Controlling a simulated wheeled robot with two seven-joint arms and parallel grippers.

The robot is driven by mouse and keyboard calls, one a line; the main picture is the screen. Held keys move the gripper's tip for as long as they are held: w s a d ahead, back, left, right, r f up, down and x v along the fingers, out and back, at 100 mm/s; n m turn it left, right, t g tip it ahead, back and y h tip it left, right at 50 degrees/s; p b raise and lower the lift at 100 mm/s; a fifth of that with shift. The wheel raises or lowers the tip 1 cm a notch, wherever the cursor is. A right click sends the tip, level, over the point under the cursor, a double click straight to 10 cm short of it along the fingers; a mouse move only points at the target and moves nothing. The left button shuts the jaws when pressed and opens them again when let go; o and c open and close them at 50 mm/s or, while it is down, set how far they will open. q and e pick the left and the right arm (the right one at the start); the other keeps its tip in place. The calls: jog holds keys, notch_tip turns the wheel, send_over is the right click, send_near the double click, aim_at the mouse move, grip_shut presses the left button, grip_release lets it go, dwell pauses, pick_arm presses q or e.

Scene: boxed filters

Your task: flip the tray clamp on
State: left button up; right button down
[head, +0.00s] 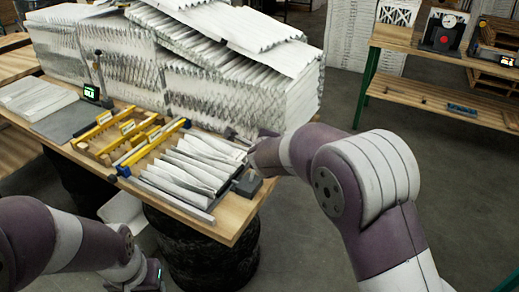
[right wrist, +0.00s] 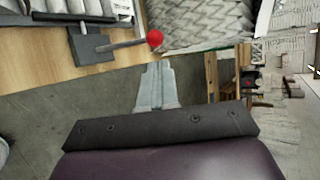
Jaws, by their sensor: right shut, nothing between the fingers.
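The tray clamp (right wrist: 90,48) is a dark grey block at the end of the tray. Its lever lies out sideways to a red knob (right wrist: 155,38) in the right wrist view. In the head view the clamp (head: 247,184) sits at the table's right edge; the knob is not visible there. The tray (head: 185,204) holds a row of white pleated filters. My right gripper (right wrist: 157,70) is shut and empty, its fingertips just short of the red knob in the picture. In the head view my right gripper (head: 254,148) is beside the clamp. My left gripper (head: 150,275) is low at the front; its fingers are unclear.
Stacked pleated filters (head: 240,90) fill the back of the wooden table (head: 232,222). A yellow-railed rack (head: 130,135) and a small green display (head: 91,92) stand at the left. Shelves (head: 440,100) stand at the right; open floor lies between.

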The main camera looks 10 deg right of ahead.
pick_arm(q)
jog(key=shift+w+d, duration=0.25)
jog(key=shift+w, duration=0.45)
pick_arm(e)
jog(key=v, duration=0.3)
jog(key=shift+s+d+r, duration=0.2)
jog(key=shift+d+r, duration=0.05)
jog(key=shift+r, duration=0.1)
jog(key=s+a+f+n+g+y, duration=0.4)
jog(key=s+f+n, duration=0.4)
jog(key=s+n, duration=0.5)
jog(key=s+d+f+n+g+h, duration=0.1)
jog(key=s+d+f+n+g, duration=0.1)
jog(key=s+d+n, duration=0.3)
jog(key=s+d+f+n+g+h, duration=0.1)
jog(key=s+d+n+g, duration=0.3)
jog(key=s+d, duration=0.4)
jog(key=shift+s+f+n+h, duration=0.4)
jog(key=shift+s+f, duration=0.05)
jog(key=shift+f, duration=0.35)
